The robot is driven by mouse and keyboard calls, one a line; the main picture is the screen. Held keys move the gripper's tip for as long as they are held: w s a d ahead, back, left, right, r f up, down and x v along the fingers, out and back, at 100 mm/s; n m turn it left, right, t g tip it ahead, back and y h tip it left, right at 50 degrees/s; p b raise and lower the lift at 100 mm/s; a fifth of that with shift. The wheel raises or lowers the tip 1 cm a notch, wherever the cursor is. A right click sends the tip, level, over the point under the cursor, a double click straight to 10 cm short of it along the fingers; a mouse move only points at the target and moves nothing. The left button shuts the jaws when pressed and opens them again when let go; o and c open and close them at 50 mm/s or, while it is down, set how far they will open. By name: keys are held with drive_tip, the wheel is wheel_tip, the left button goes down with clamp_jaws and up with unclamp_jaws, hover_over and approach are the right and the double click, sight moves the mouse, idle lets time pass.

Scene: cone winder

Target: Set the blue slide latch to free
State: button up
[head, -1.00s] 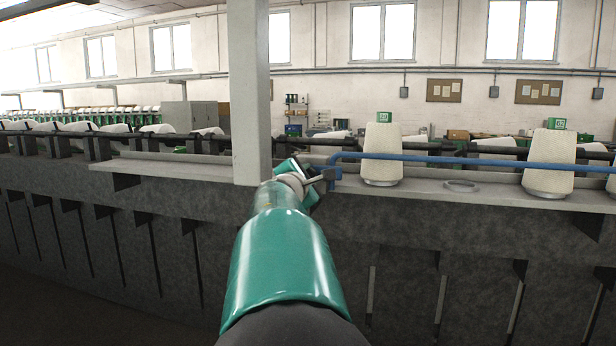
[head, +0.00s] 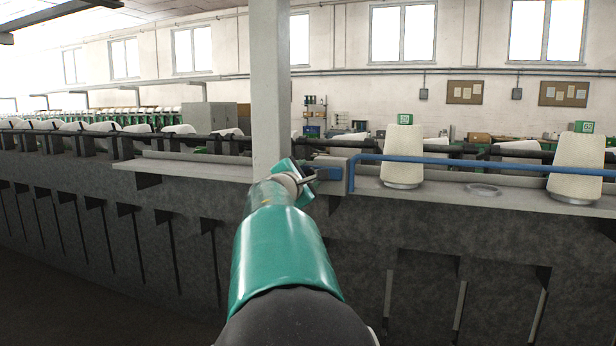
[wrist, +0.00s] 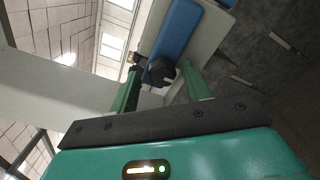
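The blue slide latch (wrist: 178,32) runs up from between my fingertips in the wrist view, on a pale grey mount (wrist: 212,32). A dark round knob (wrist: 161,71) is at its near end. My gripper (wrist: 161,78) has its two green fingers on either side of the knob, with what look like narrow gaps. Whether either finger touches it cannot be told. In the head view, my gripper (head: 308,179) is at the left end of the blue latch (head: 328,173), beside the grey mount (head: 340,163). My gripper hides part of the latch there.
A blue rail (head: 450,161) runs right from the mount, in front of white yarn cones (head: 403,155) on the ledge (head: 440,193). A pale pillar (head: 268,90) stands just behind my gripper.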

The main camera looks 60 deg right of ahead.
drive_tip(key=s+a, duration=0.2)
drive_tip(key=a, duration=1.1)
drive_tip(key=shift+s+a, duration=0.2)
drive_tip(key=shift+a, duration=0.1)
drive_tip(key=w+a+f+m+t+y, duration=0.2)
drive_tip(key=a+f+m+y, duration=0.45)
drive_tip(key=a+f, duration=1.05)
drive_tip(key=s+a+f+y, duration=0.2)
drive_tip(key=a+f+y, duration=0.1)
drive_tip(key=a, duration=0.5)
drive_tip(key=s+a+f+m+y, duration=0.1)
drive_tip(key=a+f+y, duration=0.2)
drive_tip(key=a, duration=0.6)
drive_tip(key=s+a+f+m+y, duration=0.1)
drive_tip(key=a+f+y, duration=0.3)
drive_tip(key=a, duration=0.4)
drive_tip(key=shift+s+a+t+y, duration=0.4)
drive_tip(key=shift+s+y, duration=0.25)
drive_tip(key=shift+s, duration=0.2)
drive_tip(key=shift+m, duration=0.25)
drive_tip(key=shift+c, duration=1.3)
drive_tip(key=shift+d, duration=0.1)
drive_tip(key=shift+d, duration=0.1)
